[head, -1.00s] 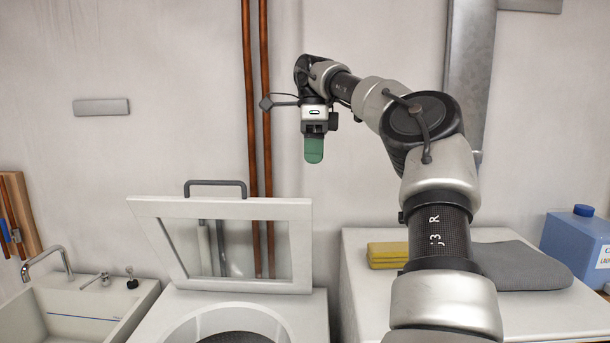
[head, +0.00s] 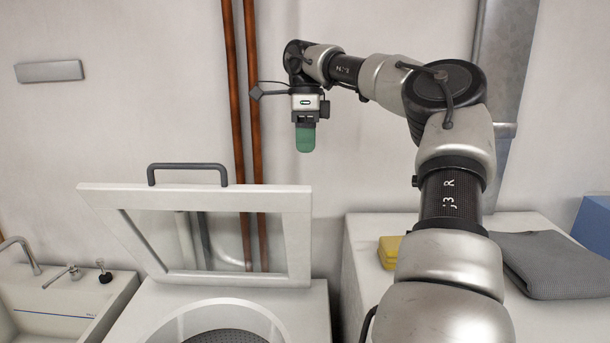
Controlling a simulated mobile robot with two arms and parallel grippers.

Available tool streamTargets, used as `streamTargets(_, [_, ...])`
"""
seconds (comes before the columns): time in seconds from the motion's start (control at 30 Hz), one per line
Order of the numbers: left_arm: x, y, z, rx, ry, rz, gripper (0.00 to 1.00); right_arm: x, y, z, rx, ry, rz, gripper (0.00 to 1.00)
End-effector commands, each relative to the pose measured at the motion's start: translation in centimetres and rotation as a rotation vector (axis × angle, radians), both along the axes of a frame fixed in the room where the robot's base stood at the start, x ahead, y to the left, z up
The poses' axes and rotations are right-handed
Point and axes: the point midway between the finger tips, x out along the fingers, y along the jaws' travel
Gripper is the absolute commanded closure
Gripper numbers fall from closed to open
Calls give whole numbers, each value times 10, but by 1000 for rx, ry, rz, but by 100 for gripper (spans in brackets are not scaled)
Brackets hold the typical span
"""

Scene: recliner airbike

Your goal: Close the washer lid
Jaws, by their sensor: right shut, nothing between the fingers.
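The washer lid (head: 298,232) stands open, tilted up at the back of the white washer (head: 145,310). It has a white frame, a clear window and a dark grey handle (head: 187,167) on its top edge. The washer's round opening (head: 228,325) shows below it, with the dark drum inside. My right gripper (head: 305,150) points down, its green fingers shut and empty. In the picture it is above and right of the lid's top edge, apart from it. My left gripper is not in view.
A sink (head: 70,305) with a tap (head: 22,250) stands left of the washer. On the right, a white top (head: 370,235) holds folded yellow cloths (head: 388,250), a grey cloth (head: 550,262) and a blue container (head: 594,222). Copper pipes (head: 240,110) run up the wall behind.

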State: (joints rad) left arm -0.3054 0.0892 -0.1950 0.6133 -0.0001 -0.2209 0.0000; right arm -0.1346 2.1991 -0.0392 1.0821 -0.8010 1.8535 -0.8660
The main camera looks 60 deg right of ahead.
Motion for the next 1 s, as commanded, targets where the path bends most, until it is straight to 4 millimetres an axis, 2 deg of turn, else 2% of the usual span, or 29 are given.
streamTargets(0.03, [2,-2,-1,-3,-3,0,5,-2,3,-11,4,-1,5,100])
streamTargets(0.17, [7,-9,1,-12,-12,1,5,-4,9,-36,3,-2,5,100])
streamTargets(0.33, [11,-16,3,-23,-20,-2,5,-13,26,-42,0,-3,5,100])
streamTargets(0.5, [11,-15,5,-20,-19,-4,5,-18,36,-47,-1,-1,3,100])
streamTargets(1.0, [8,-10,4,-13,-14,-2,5,-20,39,-50,-2,-2,1,100])
